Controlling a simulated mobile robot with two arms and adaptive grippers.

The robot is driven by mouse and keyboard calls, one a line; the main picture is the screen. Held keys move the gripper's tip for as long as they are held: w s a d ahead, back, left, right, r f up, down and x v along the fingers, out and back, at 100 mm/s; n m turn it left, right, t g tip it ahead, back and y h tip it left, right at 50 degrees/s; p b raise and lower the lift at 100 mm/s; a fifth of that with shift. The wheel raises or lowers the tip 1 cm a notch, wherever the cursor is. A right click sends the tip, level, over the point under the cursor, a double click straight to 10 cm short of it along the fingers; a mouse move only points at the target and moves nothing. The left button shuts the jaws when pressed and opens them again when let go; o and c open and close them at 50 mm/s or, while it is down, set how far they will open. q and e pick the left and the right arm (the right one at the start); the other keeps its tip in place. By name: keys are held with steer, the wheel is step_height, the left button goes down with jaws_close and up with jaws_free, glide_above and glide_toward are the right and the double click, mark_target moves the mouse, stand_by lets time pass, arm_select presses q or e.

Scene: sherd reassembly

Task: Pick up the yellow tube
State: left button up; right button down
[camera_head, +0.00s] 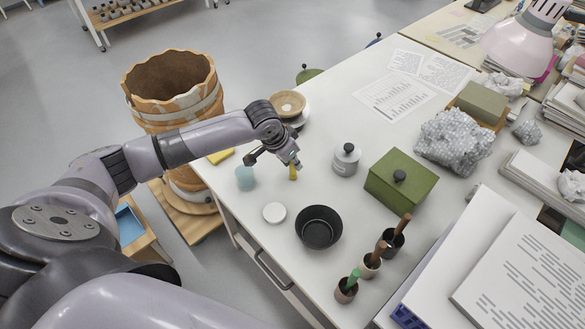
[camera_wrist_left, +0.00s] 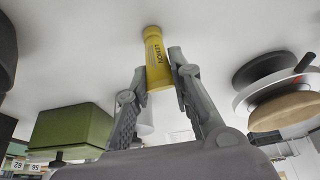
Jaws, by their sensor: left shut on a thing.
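The yellow tube (camera_head: 293,173) is upright at the tip of my left gripper (camera_head: 289,163), over the white table, in the head view. In the left wrist view the yellow tube (camera_wrist_left: 157,58) has dark lettering and sits between the two fingers of my left gripper (camera_wrist_left: 152,82). The gripper is shut on it. The fingers hide part of the tube. I cannot tell whether its far end touches the table. My right gripper is in neither view.
A light blue cup (camera_head: 245,178) stands left of the tube, and a grey lidded jar (camera_head: 346,159) stands right. A white disc (camera_head: 274,212) and black bowl (camera_head: 319,228) lie nearer. A green box (camera_head: 400,183) and wooden bowl (camera_head: 287,103) are also close by.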

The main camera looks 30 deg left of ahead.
arm_select(q)
steer(key=shift+r, duration=0.15)
step_height(320, 180, up, 20)
steer(key=shift+f, duration=0.1)
stand_by(0.4)
